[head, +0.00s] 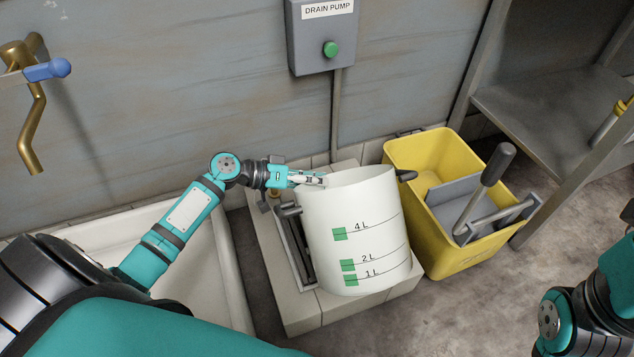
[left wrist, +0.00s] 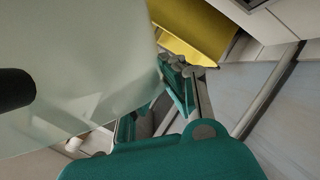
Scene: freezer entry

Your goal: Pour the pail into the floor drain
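The pail (head: 355,245) is white with green squares marked 4 L, 2 L and 1 L and a dark peg on each side. It stands over the pale tiled block in the head view, its sides leaning a little; its contents cannot be made out. It fills the upper left of the left wrist view (left wrist: 75,65). My left gripper (head: 318,180) is at the pail's back left rim and looks shut on it, though the pail hides part of the fingers. The floor drain (head: 294,240) shows as a dark slot in the block, partly behind the pail. My right gripper is out of view.
A yellow mop bucket (head: 430,245) with a grey wringer stands close right of the pail. A white basin (head: 185,262) is left of the block, below a brass tap (head: 32,120). The drain pump box (head: 322,45) is on the wall. A metal shelf (head: 545,105) stands right.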

